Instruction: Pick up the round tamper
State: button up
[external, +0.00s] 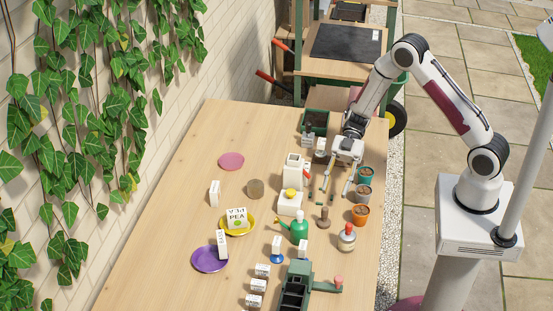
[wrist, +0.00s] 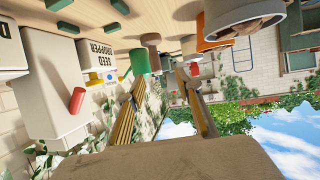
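The round tamper (external: 323,217) appears to be the small brown piece with a round base and a narrower upright top, standing on the wooden table. My gripper (external: 335,191) is above the table, behind the tamper and apart from it, with its fingers spread and nothing between them. In the wrist view, which is tilted nearly upside down, the two fingers (wrist: 162,84) are apart. A brown piece that looks like the tamper (wrist: 151,41) shows beyond the fingertips, next to a green vessel.
Potted teal and orange pots (external: 360,215) line the right edge.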

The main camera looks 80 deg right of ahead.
aim_at(326, 208)
jog(key=shift+x, duration=1.3)
jog(key=shift+w+a+f, duration=0.1)
jog(key=shift+w+f+x, duration=0.15)
jog(key=shift+x, duration=1.1)
jog(key=shift+w+f+x, duration=0.1)
jog(key=shift+w+x, duration=0.1)
jog(key=shift+x, duration=1.05)
jog(key=shift+d, duration=0.2)
grip_shut()
